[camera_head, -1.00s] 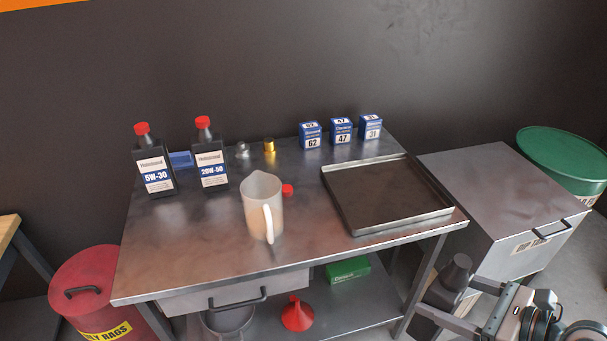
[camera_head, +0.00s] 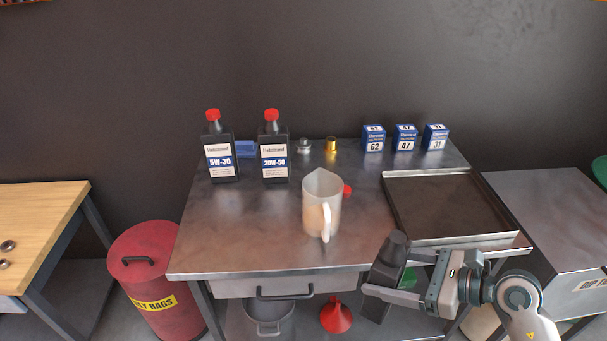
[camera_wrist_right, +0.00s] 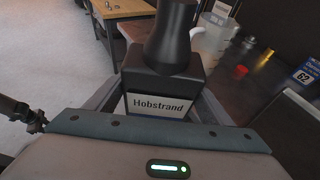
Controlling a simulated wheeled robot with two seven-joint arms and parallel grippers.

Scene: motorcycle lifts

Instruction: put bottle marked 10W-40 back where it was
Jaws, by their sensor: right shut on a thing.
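My right gripper (camera_head: 392,283) is shut on a dark, uncapped bottle (camera_head: 390,262) and holds it tilted in front of the table's front edge. In the right wrist view the bottle (camera_wrist_right: 160,82) shows a white label reading "Hobstrand"; its grade is hidden. Two similar bottles with red caps stand upright at the back left of the steel table (camera_head: 240,235): the 5W-30 bottle (camera_head: 219,155) and the 20W-50 bottle (camera_head: 273,155). A loose red cap (camera_head: 347,190) lies behind a translucent jug (camera_head: 320,205). My left gripper is not in view.
A metal tray (camera_head: 440,241) covers the table's right side. Blue boxes 62 (camera_head: 373,140), 47 (camera_head: 405,140) and 31 (camera_head: 436,139) stand at the back. The table is bare left of the jug. A red bin (camera_head: 140,255) stands at left.

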